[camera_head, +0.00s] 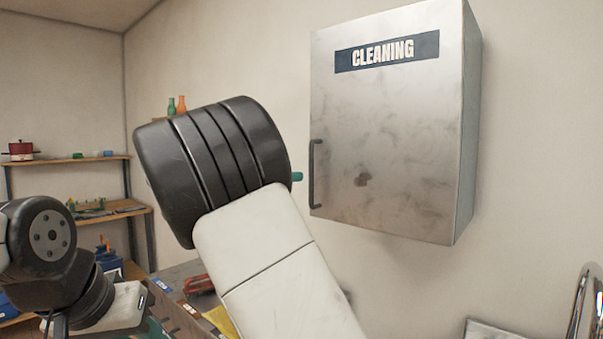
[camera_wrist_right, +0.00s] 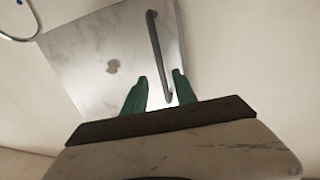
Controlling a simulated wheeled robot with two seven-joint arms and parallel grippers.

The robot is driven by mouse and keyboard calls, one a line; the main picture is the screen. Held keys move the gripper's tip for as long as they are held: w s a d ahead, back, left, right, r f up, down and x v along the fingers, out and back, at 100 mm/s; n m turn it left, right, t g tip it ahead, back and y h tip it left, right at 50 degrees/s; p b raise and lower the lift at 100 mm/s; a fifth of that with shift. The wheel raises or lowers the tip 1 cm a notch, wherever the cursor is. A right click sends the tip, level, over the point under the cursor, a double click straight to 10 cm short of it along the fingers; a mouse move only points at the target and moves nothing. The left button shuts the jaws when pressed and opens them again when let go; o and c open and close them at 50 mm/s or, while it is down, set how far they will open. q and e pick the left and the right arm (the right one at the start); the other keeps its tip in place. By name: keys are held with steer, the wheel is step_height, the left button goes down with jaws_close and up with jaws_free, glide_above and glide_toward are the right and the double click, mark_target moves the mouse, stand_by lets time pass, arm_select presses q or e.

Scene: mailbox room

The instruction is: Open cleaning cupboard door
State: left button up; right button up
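The grey metal cleaning cupboard (camera_head: 390,140) hangs on the wall at the right of the head view, with its door shut. Its dark vertical handle (camera_head: 315,174) is on the door's left edge. My right gripper (camera_head: 297,176) is mostly hidden behind my arm there; a green fingertip shows just left of the handle. In the right wrist view the two green fingers of the gripper (camera_wrist_right: 160,75) are spread, with nothing gripped. The handle (camera_wrist_right: 157,50) lies between them in the picture, apart from both fingers. My left arm shows at the lower left; its gripper does not.
Wooden shelves (camera_head: 100,212) with a red pot (camera_head: 21,150) and small items stand at the back left. Bottles (camera_head: 177,105) sit on a shelf behind my right arm. The wall below the cupboard is largely clear.

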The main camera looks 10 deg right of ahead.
mark_target(310, 172)
steer(key=x, duration=0.8)
steer(key=shift+w+d+r, duration=0.1)
steer(key=shift+d+r, duration=0.05)
steer(key=shift+r, duration=0.1)
steer(key=shift+c, duration=0.2)
jaws_close()
stand_by(1.0)
